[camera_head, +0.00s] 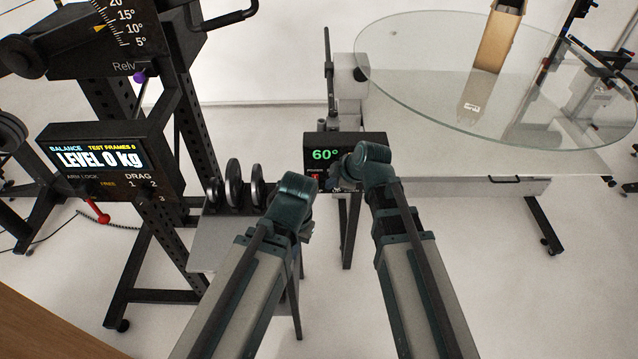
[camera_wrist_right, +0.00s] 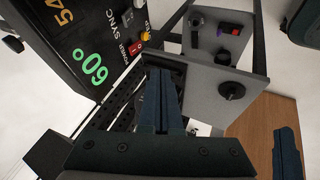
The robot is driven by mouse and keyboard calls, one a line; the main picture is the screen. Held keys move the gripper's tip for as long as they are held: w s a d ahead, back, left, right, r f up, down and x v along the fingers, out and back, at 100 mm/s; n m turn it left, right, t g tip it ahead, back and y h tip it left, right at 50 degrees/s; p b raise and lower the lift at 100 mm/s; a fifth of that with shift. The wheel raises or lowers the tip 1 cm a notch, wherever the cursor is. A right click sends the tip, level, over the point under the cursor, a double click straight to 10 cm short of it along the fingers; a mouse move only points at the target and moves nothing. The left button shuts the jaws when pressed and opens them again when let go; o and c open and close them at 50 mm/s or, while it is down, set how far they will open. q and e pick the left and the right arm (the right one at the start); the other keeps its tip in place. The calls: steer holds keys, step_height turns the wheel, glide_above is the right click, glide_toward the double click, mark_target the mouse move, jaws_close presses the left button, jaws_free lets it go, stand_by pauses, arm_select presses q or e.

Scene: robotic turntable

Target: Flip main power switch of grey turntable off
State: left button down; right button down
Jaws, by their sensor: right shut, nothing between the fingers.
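The turntable has a large round glass disc (camera_head: 440,70) above a pale grey table, at the upper right of the head view. Its black control box (camera_head: 375,138) shows a green 60° reading. The small red power switch (camera_head: 316,177) sits low on the box front. The wrist view shows the switch (camera_wrist_right: 136,47) beside the word POWER, near a yellow knob. My right gripper (camera_head: 345,184) is in front of the box's lower part, partly hidden by its wrist. In the wrist view its fingers (camera_wrist_right: 160,80) are shut and empty, just below the switch, apparently apart from it.
A tall brown box (camera_head: 498,38) stands on the glass disc. A balance stand with a LEVEL 0 kg display (camera_head: 100,158) is at the left. Weight discs (camera_head: 233,184) stand on a small grey stand between. In the wrist view a grey panel with knobs (camera_wrist_right: 205,92) is close right of the fingers.

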mark_target(318, 182)
steer(key=shift+f, duration=0.15)
steer(key=w+a+f+b, duration=0.1)
steer(key=w+f+b, duration=0.1)
steer(key=f+b, duration=0.1)
steer(key=w+a+f+b, duration=0.1)
steer(key=w+f+b, duration=0.2)
steer(key=w+a+f+b, duration=0.1)
steer(key=w+f+b, duration=0.2)
steer(key=shift+w+a, duration=0.1)
steer(key=shift+a, duration=0.15)
stand_by(0.4)
steer(key=shift+f+b, duration=0.25)
steer(key=shift+b, duration=0.3)
steer(key=shift+w+f+t+b, duration=0.1)
steer(key=shift+t+b, duration=0.3)
steer(key=shift+t, duration=0.1)
steer(key=shift+w+r+p, duration=0.15)
steer(key=shift+r+p, duration=0.1)
steer(key=shift+p, duration=0.05)
